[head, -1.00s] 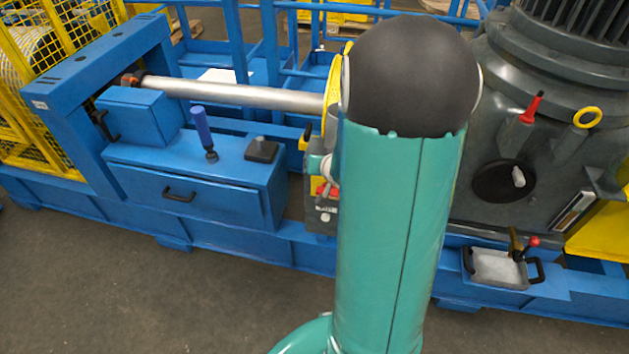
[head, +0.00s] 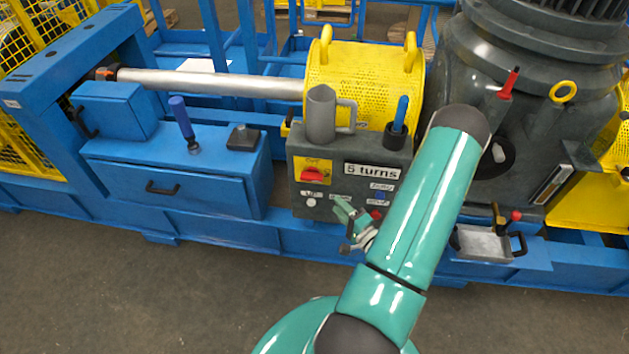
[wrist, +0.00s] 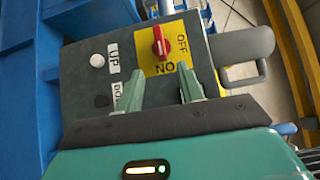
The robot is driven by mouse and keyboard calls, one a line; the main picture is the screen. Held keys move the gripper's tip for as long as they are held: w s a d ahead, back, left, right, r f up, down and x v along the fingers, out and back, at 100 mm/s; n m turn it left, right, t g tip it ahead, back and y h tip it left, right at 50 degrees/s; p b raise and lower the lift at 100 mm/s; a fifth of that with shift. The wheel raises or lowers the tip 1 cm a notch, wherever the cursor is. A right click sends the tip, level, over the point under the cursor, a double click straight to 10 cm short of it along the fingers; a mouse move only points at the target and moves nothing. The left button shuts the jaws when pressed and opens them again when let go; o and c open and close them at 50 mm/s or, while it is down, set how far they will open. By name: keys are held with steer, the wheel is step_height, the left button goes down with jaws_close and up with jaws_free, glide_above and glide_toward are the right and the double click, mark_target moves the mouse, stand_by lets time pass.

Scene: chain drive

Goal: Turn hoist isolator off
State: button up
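The hoist isolator is a red rotary knob on a yellow plate (head: 313,171), at the upper left of the grey control box (head: 289,190). In the wrist view the red knob (wrist: 160,42) lies between the OFF and ON labels, its bar roughly upright in the picture. Which label it points at I cannot tell for sure. My gripper (head: 350,225) is in front of the box, below and right of the knob. In the wrist view my gripper (wrist: 162,88) has its two green fingers apart, nothing between them, short of the knob.
A grey mug-shaped holder (head: 321,115) and a blue-handled tool in a dark cup (head: 394,139) stand on the box. UP and down buttons (wrist: 97,60) sit beside the isolator. A blue drawer cabinet (head: 200,192) stands left. The floor in front is clear.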

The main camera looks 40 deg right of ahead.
mark_target(315, 181)
steer(key=w, duration=0.4)
steer(key=w+d, duration=0.1)
steer(key=w, duration=0.8)
steer(key=shift+d, duration=0.35)
jaws_close()
